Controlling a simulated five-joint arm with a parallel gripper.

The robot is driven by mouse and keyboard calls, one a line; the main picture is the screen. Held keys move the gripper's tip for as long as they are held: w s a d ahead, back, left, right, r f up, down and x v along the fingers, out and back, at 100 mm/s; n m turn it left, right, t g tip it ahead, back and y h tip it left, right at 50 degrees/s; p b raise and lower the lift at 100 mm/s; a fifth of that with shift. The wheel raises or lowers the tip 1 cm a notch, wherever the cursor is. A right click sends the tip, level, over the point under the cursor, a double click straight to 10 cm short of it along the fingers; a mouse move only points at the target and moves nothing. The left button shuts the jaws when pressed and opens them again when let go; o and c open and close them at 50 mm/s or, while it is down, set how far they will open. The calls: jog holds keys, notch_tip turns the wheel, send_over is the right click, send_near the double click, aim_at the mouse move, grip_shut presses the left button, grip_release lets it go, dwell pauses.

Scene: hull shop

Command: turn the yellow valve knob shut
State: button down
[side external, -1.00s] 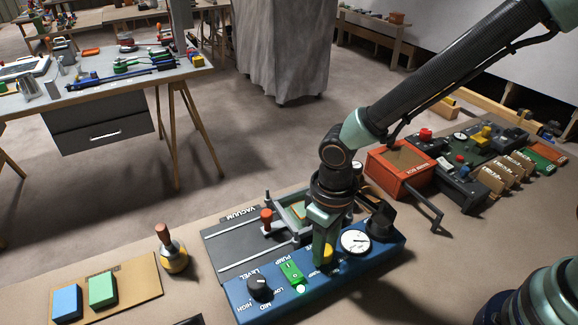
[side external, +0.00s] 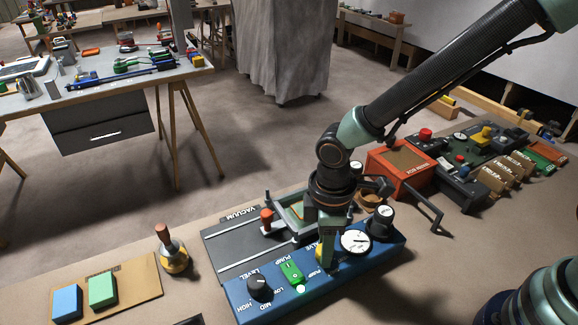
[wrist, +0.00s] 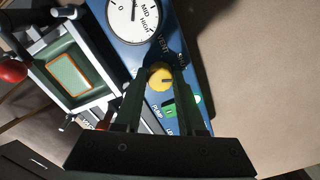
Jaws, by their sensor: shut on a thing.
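The yellow valve knob (wrist: 159,82) sits on the blue control panel (wrist: 188,62), between the white gauge and the green pump switch. My gripper (side external: 328,256) points down at the panel, with its two fingers closed around the knob's sides. In the wrist view the knob shows between the fingertips, with a dark pointer line on its top aimed to the right. In the side view the fingers hide most of the knob.
The gauge (side external: 355,241) and a dark knob with a pale top (side external: 384,213) stand right of my gripper. The green pump switch (side external: 291,272) and black level knob (side external: 260,287) are left. A red-handled lever (side external: 267,220) stands behind. A red box (side external: 400,168) lies further right.

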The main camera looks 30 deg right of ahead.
jog(key=shift+w+d+n, duration=0.1)
jog(key=shift+n, duration=1.7)
jog(key=c, duration=0.5)
grip_release()
jog(key=shift+r, duration=0.1)
notch_tip(320, 180, up, 12)
